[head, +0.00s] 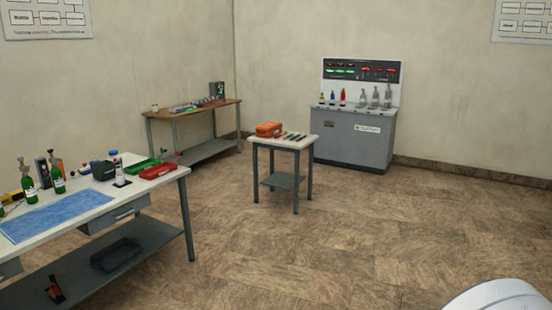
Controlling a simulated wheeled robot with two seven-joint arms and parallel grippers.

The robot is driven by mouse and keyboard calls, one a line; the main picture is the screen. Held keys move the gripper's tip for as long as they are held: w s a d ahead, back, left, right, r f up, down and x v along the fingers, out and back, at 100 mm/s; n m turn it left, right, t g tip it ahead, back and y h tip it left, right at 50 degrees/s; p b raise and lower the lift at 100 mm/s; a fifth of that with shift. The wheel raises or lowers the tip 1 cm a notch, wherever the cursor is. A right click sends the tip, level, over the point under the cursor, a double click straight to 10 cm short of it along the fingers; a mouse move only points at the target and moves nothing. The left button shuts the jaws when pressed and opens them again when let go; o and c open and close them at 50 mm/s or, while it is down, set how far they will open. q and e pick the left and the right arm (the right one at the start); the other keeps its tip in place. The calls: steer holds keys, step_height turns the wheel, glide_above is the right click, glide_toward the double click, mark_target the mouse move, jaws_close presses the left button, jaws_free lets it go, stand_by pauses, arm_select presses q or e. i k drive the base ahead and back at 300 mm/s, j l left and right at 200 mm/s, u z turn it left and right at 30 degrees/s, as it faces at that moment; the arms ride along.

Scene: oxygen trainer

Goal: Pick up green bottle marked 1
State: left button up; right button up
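Two green bottles with grey tops stand upright on the left workbench (150,182) at the left of the head view. One green bottle (29,190) is nearer the left edge, behind the blue cloth. The other green bottle (58,183) stands just right of it. A further green shape (2,211) is cut off by the left edge. Each bottle has a pale label, but any number on it is too small to read. Neither of my grippers is in view.
A blue cloth (55,214), a green tray (138,166) and a red tray (158,171) lie on the bench. A small table (262,141) with an orange case (269,129) stands mid-room. A grey cabinet (345,145) stands behind. The floor at centre and right is clear.

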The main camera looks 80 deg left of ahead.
mark_target(56, 174)
steer(key=j+u, duration=0.1)
steer(key=u, duration=0.35)
steer(key=k+j+u, duration=0.1)
steer(key=u, duration=0.35)
steer(key=j+u, duration=0.2)
steer(key=u, duration=0.3)
steer(key=j+u, duration=0.15)
steer(key=u, duration=0.3)
steer(key=j+u, duration=0.15)
steer(key=u, duration=0.3)
steer(key=i+j+u, duration=0.1)
steer(key=u, duration=0.35)
steer(key=i+j+u, duration=0.1)
steer(key=u, duration=0.4)
steer(key=i+j+u, duration=0.35)
steer(key=i+u, duration=0.75)
steer(key=i, duration=0.8)
